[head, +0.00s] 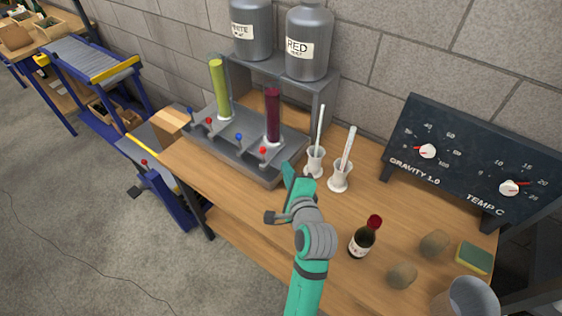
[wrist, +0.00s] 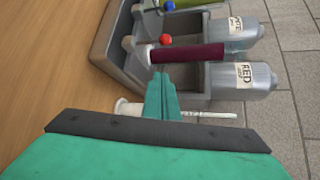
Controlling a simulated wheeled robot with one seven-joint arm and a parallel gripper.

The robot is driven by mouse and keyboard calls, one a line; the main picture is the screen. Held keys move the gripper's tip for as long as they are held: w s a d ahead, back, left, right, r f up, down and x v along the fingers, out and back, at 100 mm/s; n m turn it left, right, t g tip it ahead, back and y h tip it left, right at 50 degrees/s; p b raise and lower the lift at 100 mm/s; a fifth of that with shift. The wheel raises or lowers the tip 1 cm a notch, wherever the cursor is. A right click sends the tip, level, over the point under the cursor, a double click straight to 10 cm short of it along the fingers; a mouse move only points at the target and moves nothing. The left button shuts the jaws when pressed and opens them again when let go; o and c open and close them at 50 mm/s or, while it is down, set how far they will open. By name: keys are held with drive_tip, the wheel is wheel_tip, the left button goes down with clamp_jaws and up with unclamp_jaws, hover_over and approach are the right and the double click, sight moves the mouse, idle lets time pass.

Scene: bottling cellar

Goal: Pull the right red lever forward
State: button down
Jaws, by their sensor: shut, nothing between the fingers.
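The filling station (head: 222,144) is a grey base with a yellow-green tube (head: 220,90) and a dark red tube (head: 273,115). Red and blue ball-topped levers stand along its front. The right red lever (head: 263,151) stands in front of the dark red tube; its red ball also shows in the wrist view (wrist: 165,39), beside a blue one (wrist: 169,5). My gripper (head: 289,176) is shut and empty, above the bench to the right of and nearer than that lever, apart from it. In the wrist view its closed fingers (wrist: 162,84) point toward the dark red tube.
A wine bottle (head: 362,238), corks (head: 402,275), a sponge (head: 474,258) and a grey pot (head: 467,297) are on the right. A dial panel (head: 470,160) stands behind them. The bench front-left is bare.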

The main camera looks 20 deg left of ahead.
drive_tip(key=x, duration=0.9)
drive_tip(key=shift+w+d, duration=0.3)
drive_tip(key=shift+s+a+r, duration=0.35)
drive_tip(key=shift+s+a, duration=0.3)
drive_tip(key=shift+a, duration=0.05)
drive_tip(key=shift+s+a+r, duration=0.3)
drive_tip(key=shift+s+a, duration=0.35)
